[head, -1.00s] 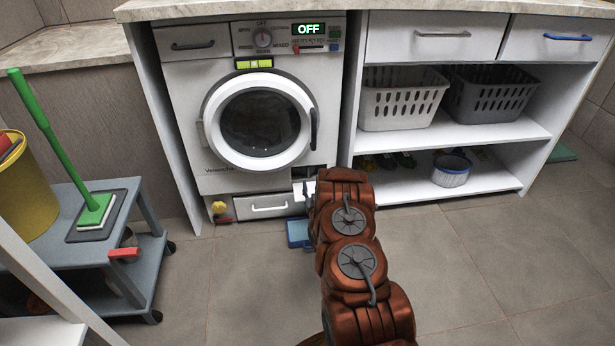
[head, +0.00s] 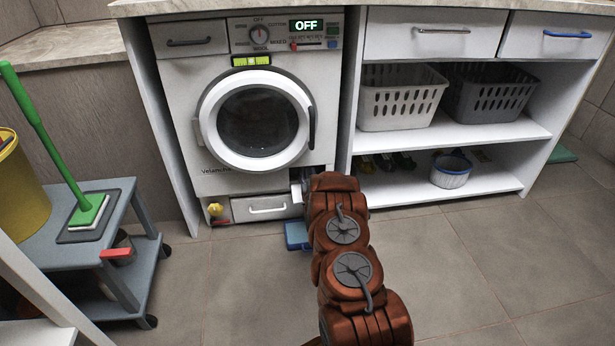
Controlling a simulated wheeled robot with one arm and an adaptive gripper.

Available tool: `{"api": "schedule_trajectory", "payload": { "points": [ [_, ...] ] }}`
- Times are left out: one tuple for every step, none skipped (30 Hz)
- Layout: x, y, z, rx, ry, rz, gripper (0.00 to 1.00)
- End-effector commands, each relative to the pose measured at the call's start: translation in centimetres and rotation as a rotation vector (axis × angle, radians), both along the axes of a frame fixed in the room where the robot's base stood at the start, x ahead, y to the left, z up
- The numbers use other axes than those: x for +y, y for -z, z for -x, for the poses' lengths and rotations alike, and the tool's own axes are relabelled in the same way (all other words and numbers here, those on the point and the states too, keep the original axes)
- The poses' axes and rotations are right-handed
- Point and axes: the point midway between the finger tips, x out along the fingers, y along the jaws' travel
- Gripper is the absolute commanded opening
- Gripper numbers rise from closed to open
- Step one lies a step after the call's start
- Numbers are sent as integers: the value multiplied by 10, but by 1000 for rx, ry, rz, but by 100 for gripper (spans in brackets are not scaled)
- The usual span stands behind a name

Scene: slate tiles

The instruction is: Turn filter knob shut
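The white washing machine (head: 215,165) stands against the back wall, its round door (head: 257,120) shut and its display (head: 306,25) reading OFF. At its lower right front, a small opening (head: 296,174) shows beside the end of my arm. I cannot make out the filter knob there; my arm covers part of that area. My gripper is at this lower right corner, mostly hidden behind my own brown arm. Whether its fingers are open or touch anything does not show. A blue tray (head: 297,236) lies on the floor below the corner.
A small yellow object (head: 216,210) sits at the machine's lower left, beside a drawer (head: 262,208). A grey cart (head: 75,250) with a green-handled squeegee stands at left. Shelves with baskets (head: 400,97) and a bucket (head: 451,171) stand at right. The floor at right is clear.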

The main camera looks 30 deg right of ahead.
Motion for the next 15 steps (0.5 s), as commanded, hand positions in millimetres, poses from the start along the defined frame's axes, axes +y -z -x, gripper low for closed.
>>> {"api": "schedule_trajectory", "payload": {
  "points": [
    [0,0,0,0,0,0,38],
    [0,0,0,0,0,0,38],
    [0,0,0,0,0,0,38],
    [0,0,0,0,0,0,38],
    [0,0,0,0,0,0,34],
    [0,0,0,0,0,0,30],
    [0,0,0,0,0,0,27],
    [0,0,0,0,0,0,24],
    [0,0,0,0,0,0,20],
    [0,0,0,0,0,0,17],
    [0,0,0,0,0,0,14],
    [0,0,0,0,0,0,9],
    [0,0,0,0,0,0,6],
    [0,0,0,0,0,0,3],
    [0,0,0,0,0,0,0]
  ]
}}
